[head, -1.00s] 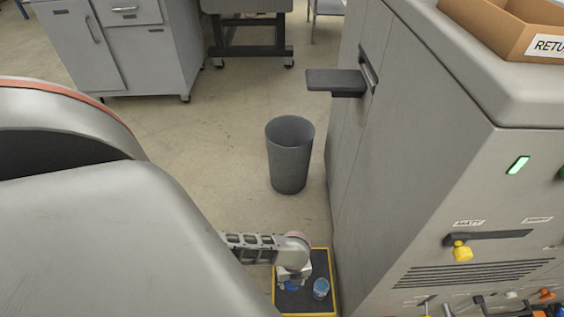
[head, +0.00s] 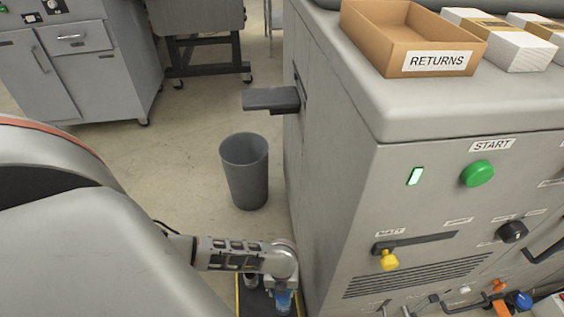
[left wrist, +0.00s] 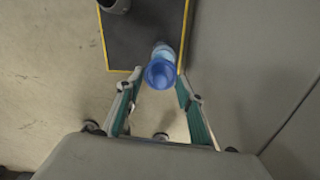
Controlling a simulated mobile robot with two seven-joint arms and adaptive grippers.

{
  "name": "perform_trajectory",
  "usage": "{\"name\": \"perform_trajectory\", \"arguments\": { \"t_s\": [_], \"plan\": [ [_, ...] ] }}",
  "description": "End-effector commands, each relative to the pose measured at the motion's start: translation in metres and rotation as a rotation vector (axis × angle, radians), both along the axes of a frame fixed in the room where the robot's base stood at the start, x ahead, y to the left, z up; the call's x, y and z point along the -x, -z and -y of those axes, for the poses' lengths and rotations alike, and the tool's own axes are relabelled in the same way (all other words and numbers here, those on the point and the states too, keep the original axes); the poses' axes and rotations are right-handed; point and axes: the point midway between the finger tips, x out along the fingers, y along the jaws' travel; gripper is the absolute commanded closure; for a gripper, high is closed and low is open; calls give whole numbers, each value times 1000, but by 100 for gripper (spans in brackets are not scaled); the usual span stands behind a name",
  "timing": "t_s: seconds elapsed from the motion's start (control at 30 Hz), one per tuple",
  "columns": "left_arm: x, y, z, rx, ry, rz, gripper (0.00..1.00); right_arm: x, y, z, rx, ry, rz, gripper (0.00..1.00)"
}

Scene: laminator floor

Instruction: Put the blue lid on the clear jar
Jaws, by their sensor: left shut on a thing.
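My left gripper (left wrist: 160,76) is shut on the blue lid (left wrist: 160,74), which sits between its fingertips in the left wrist view. The clear jar (left wrist: 164,49), tinted light blue, shows just beyond the lid and partly behind it. I cannot tell whether lid and jar touch. In the head view, my left gripper (head: 281,284) points down over the mat, with the blue-tinted jar (head: 284,301) right below it; lid and jar are hard to separate there. My right gripper is not in view.
A dark mat with a yellow border (left wrist: 141,40) lies on the floor; a grey round object (head: 250,282) stands on its left part. The grey machine (head: 340,180) rises close on the right. A grey bin (head: 245,172) stands behind; open floor lies left.

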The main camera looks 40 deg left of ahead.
Motion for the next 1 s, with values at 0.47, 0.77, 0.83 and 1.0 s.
{"name": "perform_trajectory", "arguments": {
  "t_s": [0.47, 0.77, 0.83, 1.0],
  "plan": [
    [6, 27, -1, -1, 32, -11, 78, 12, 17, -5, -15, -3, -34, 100],
    [5, 52, -1, -1, 31, -9, 78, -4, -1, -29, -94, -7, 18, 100],
    [4, 56, -1, -2, 31, -7, 78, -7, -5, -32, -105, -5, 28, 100],
    [2, 64, -1, 0, 30, -4, 78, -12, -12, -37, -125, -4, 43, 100]
  ]
}}
